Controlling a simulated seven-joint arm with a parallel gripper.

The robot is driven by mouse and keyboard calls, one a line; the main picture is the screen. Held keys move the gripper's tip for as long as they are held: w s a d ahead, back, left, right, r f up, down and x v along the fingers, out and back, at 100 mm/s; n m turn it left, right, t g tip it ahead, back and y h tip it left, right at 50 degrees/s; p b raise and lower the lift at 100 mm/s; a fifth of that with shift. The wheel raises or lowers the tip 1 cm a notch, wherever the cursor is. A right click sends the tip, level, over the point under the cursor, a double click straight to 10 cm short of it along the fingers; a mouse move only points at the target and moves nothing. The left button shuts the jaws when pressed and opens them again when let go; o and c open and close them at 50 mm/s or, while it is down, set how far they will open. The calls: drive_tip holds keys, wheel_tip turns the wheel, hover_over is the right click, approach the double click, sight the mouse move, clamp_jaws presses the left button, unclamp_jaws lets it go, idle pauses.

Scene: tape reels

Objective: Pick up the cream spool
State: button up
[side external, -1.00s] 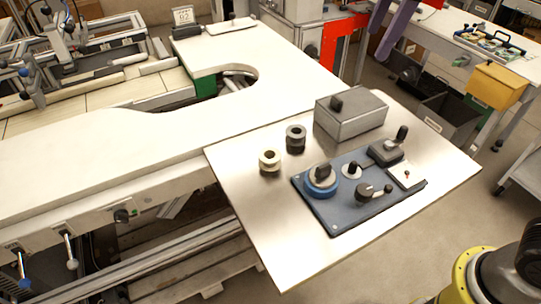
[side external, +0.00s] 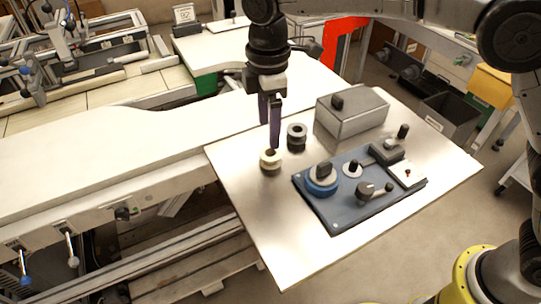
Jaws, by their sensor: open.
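A grey spool (side external: 296,136) stands just behind and to the right of the cream one.
A blue panel (side external: 340,205) with knobs and a blue-ringed dial (side external: 321,178) lies to the right. A grey metal box (side external: 351,118) stands behind it. The metal plate (side external: 262,222) is clear at its front left. A long white counter (side external: 95,155) runs along the left.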

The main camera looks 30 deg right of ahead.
drive_tip(key=shift+w+d+f, duration=0.1)
drive_tip(key=shift+d+f, duration=0.05)
drive_tip(key=shift+f, duration=1.7)
drive_tip(key=shift+w+d+f, duration=0.1)
drive_tip(key=shift+d+f, duration=0.05)
drive_tip(key=shift+f, duration=1.65)
drive_tip(key=c, duration=1.1)
drive_tip(key=shift+r, duration=0.1)
